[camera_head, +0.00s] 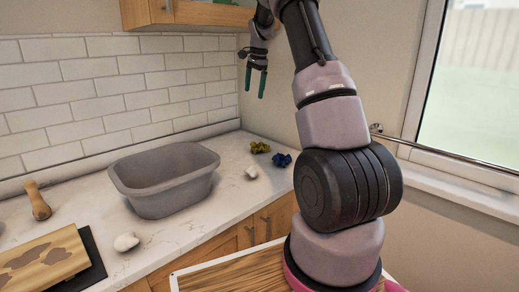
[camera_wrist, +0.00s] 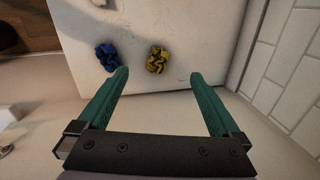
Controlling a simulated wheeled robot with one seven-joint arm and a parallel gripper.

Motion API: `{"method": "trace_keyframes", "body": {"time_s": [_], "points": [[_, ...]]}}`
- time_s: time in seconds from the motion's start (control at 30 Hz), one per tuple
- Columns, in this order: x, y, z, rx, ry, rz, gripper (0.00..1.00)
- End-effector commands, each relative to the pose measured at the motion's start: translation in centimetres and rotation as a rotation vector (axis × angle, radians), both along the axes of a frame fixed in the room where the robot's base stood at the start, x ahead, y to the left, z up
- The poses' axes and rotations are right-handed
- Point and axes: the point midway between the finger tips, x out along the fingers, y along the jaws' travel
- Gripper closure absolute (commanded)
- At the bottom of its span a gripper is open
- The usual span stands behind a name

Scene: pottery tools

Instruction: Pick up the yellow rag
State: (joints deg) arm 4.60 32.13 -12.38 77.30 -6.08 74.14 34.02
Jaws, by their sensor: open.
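The yellow rag (camera_head: 260,147) lies crumpled on the white counter near its back right corner. In the wrist view the yellow rag (camera_wrist: 157,60) lies beyond the fingertips, between their lines and left of centre. My gripper (camera_head: 255,82) is open and empty, raised well above the counter. Its two green fingers also show in the wrist view (camera_wrist: 158,72), spread wide apart and apart from the rag.
A blue crumpled rag (camera_head: 282,160) lies close beside the yellow one. A white lump (camera_head: 251,173) is nearby. A grey basin (camera_head: 165,178) stands to the left on the counter (camera_head: 190,232). The tiled wall (camera_head: 105,90) is behind, and a wooden cabinet (camera_head: 205,14) hangs above.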

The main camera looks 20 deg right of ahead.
Motion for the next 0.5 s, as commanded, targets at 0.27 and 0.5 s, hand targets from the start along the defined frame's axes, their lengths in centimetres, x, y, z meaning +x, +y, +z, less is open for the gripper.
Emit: {"method": "trace_keyframes", "body": {"time_s": [0.27, 0.5], "points": [[6.3, -4.3, -12.7, -0.031, 0.140, -0.193, 0.00], [7.6, -5.3, -17.6, -0.045, 0.184, -0.257, 0.00]]}}
